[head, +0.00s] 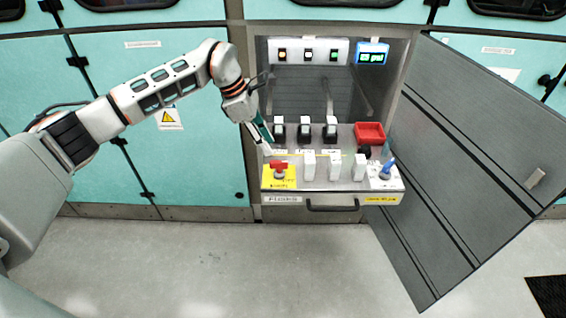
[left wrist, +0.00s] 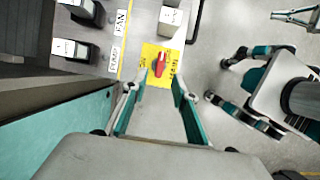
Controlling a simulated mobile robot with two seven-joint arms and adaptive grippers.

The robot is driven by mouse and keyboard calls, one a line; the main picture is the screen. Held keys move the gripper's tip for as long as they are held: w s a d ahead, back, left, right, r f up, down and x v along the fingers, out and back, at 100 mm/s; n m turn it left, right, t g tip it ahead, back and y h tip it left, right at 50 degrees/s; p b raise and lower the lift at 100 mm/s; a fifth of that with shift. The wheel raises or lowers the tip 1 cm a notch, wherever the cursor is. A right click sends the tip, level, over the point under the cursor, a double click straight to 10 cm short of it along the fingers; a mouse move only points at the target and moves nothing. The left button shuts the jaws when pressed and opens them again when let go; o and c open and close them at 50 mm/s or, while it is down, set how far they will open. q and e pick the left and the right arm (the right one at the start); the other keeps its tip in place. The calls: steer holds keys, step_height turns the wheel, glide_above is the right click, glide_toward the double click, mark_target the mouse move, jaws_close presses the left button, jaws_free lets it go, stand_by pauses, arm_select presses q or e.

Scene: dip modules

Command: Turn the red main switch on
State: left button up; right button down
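The red main switch (head: 279,168) is a red knob on a yellow plate (head: 268,183) at the front left corner of the pulled-out panel. In the left wrist view the red switch (left wrist: 159,65) sits on its yellow plate (left wrist: 148,79), just beyond the fingertips. My left gripper (head: 267,143) is above and behind the switch, apart from it, with its fingers angled down. In the left wrist view the left gripper (left wrist: 155,90) is open and nothing is between its fingers.
White modules (head: 309,165) stand in a row right of the switch, with black-and-white ones (head: 304,128) behind. A blue knob (head: 387,168) and a red tray (head: 369,133) are on the right. The cabinet door (head: 470,150) stands open at right. The floor in front is clear.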

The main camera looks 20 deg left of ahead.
mark_target(278, 162)
arm_select(q)
steer(key=b+x, duration=0.1)
steer(key=x, duration=0.6)
steer(key=shift+w+d+f, duration=0.1)
steer(key=shift+d+f, duration=0.05)
steer(key=shift+f, duration=0.15)
steer(key=shift+c, duration=0.4)
jaws_close()
